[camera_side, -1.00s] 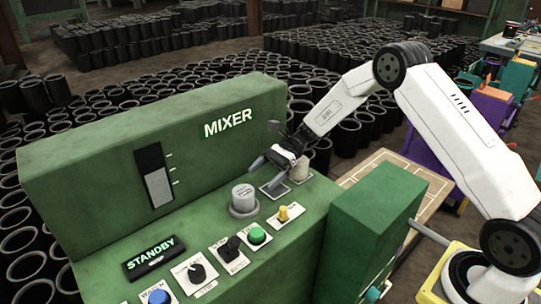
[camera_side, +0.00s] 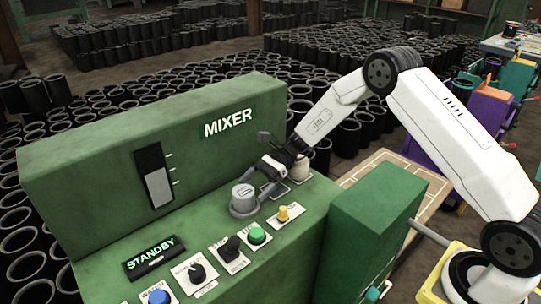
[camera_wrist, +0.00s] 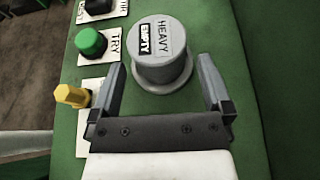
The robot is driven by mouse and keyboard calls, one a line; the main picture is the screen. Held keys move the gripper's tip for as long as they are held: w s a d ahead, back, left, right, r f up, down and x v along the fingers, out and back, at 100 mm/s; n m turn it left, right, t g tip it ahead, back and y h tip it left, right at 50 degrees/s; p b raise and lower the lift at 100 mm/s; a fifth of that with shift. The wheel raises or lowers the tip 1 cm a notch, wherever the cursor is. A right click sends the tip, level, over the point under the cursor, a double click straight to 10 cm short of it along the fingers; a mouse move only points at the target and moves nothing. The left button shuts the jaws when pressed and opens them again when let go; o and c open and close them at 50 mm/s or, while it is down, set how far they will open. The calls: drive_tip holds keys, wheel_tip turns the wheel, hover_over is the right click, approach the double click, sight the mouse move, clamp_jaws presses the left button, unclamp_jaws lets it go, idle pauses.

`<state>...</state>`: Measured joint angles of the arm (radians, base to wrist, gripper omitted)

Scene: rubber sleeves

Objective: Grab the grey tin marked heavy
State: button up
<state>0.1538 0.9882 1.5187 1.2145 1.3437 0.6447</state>
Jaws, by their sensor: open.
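The grey tin (camera_wrist: 158,50) is a short cylinder with a wider round base, and its lid label reads HEAVY and EMPTY in the wrist view. It stands upright on the green mixer top, and it also shows in the side view (camera_side: 243,196). My gripper (camera_wrist: 164,80) is open, with one finger on each side of the tin's near edge in the wrist view. A gap shows between each finger and the tin. In the side view my gripper (camera_side: 258,188) is low, just right of the tin, and partly covers its right side.
A green button (camera_wrist: 90,41) marked TRY and a yellow knob (camera_wrist: 71,95) stand left of the tin in the wrist view. A pale tin (camera_side: 320,160) stands behind my gripper. The mixer's green back panel (camera_side: 100,150) rises behind the tin.

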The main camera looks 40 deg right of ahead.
sight(246, 189)
drive_tip(key=shift+x, duration=2.1)
drive_tip(key=c, duration=1.3)
drive_tip(key=shift+o, duration=0.2)
drive_tip(key=shift+r, duration=0.15)
drive_tip(key=shift+r, duration=0.75)
drive_tip(key=s+d+r, duration=0.2)
drive_tip(key=s+r, duration=0.9)
drive_tip(key=s, duration=0.2)
drive_tip(key=shift+s+d+r, duration=0.15)
drive_tip(key=shift+s+d, duration=0.25)
